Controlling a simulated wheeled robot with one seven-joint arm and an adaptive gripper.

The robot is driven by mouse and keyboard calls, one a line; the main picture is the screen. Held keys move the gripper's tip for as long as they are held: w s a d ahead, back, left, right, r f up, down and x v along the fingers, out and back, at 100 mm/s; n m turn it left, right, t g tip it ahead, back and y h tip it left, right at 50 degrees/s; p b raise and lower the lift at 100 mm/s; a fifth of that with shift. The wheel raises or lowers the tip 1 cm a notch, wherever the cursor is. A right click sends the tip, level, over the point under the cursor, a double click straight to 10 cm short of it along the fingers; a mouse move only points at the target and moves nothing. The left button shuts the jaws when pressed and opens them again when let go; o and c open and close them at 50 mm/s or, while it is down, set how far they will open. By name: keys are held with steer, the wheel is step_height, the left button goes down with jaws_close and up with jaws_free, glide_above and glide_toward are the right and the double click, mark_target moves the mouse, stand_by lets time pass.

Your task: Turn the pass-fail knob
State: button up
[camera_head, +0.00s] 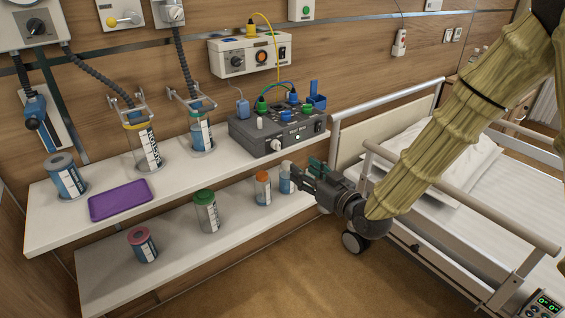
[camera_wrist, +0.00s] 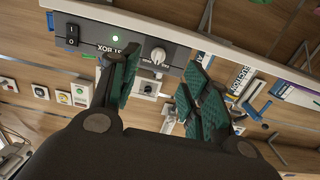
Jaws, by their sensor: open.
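The grey test box (camera_head: 262,132) stands at the right end of the upper shelf. A pale knob (camera_head: 276,145) sits on its front face. In the wrist view the test box (camera_wrist: 185,40) is upside down, and the silver knob (camera_wrist: 155,53) shows between and beyond the finger ends; I cannot read a pass-fail marking by it. My gripper (camera_head: 302,167) is in front of the shelf, below and right of the knob. In the wrist view my gripper (camera_wrist: 160,70) has its green-padded fingers spread apart, with nothing between them. It appears apart from the knob.
The box front also has a green light (camera_wrist: 115,38) and a rocker switch (camera_wrist: 72,36). A blue-labelled jar (camera_head: 286,178) and an orange-capped jar (camera_head: 263,188) stand close to my gripper on the lower shelf. The bed rail (camera_head: 460,208) is to the right. A purple tray (camera_head: 120,200) lies left.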

mark_target(280, 148)
steer(key=shift+y, duration=0.3)
steer(key=x, duration=0.3)
steer(key=r+x, duration=0.1)
steer(key=x, duration=0.7)
steer(key=shift+w+a+r, duration=0.1)
steer(key=shift+r, duration=0.05)
jaws_close()
